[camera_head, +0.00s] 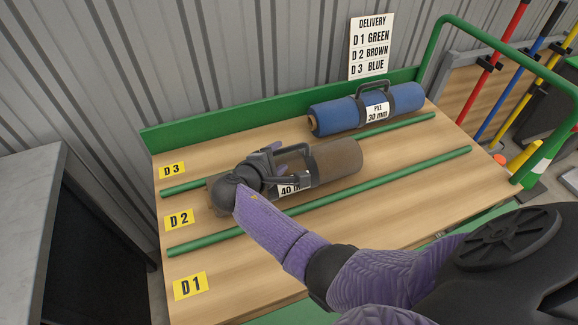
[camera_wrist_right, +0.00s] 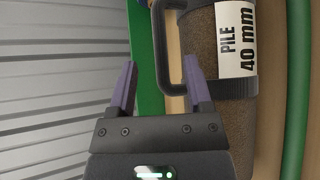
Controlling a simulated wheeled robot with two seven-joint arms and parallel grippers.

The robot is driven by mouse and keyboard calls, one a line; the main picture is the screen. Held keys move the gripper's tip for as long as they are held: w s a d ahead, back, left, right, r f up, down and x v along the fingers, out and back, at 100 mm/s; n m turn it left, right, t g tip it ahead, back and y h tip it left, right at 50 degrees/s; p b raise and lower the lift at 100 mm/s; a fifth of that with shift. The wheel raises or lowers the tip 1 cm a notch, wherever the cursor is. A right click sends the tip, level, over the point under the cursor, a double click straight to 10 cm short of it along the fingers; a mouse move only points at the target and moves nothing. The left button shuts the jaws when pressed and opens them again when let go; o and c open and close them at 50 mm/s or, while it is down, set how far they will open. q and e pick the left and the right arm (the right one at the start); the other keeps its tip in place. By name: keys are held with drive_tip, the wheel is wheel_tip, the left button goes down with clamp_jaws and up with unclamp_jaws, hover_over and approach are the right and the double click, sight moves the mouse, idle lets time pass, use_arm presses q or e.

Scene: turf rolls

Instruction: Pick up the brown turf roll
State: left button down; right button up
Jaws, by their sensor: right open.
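The brown turf roll (camera_head: 338,160) lies in the D2 lane of the wooden bench, between two green rails. It has dark straps, a black carry handle (camera_wrist_right: 161,50) and a white "PILE 40 mm" label (camera_wrist_right: 235,38). My right gripper (camera_head: 283,159) is over the left part of the roll, close to the handle, and hides part of the roll. In the right wrist view the right gripper (camera_wrist_right: 160,82) is open, with two purple fingers apart. The handle shows ahead of and partly between the fingers; I cannot tell whether they touch it. My left gripper is not in view.
A blue turf roll (camera_head: 355,112) with a "30 mm" label lies in the D3 lane behind. The D1 lane (camera_head: 240,270) is bare. A green ledge and corrugated wall stand behind the bench. A delivery sign (camera_head: 371,45) reads D2 brown. A green rail frame bounds the right end.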

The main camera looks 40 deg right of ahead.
sight(283, 151)
drive_tip(key=b+x, duration=0.1)
drive_tip(key=x, duration=0.2)
drive_tip(key=b+x, duration=0.1)
drive_tip(key=x, duration=0.1)
drive_tip(key=shift+w+f+b, duration=0.35)
drive_tip(key=shift+w+f, duration=0.05)
drive_tip(key=shift+w, duration=0.05)
drive_tip(key=shift+d, duration=0.1)
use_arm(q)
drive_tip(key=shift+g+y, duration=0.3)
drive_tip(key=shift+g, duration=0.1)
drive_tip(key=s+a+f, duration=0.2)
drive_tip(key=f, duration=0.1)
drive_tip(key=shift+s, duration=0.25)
use_arm(e)
drive_tip(key=shift+r, duration=0.15)
clamp_jaws()
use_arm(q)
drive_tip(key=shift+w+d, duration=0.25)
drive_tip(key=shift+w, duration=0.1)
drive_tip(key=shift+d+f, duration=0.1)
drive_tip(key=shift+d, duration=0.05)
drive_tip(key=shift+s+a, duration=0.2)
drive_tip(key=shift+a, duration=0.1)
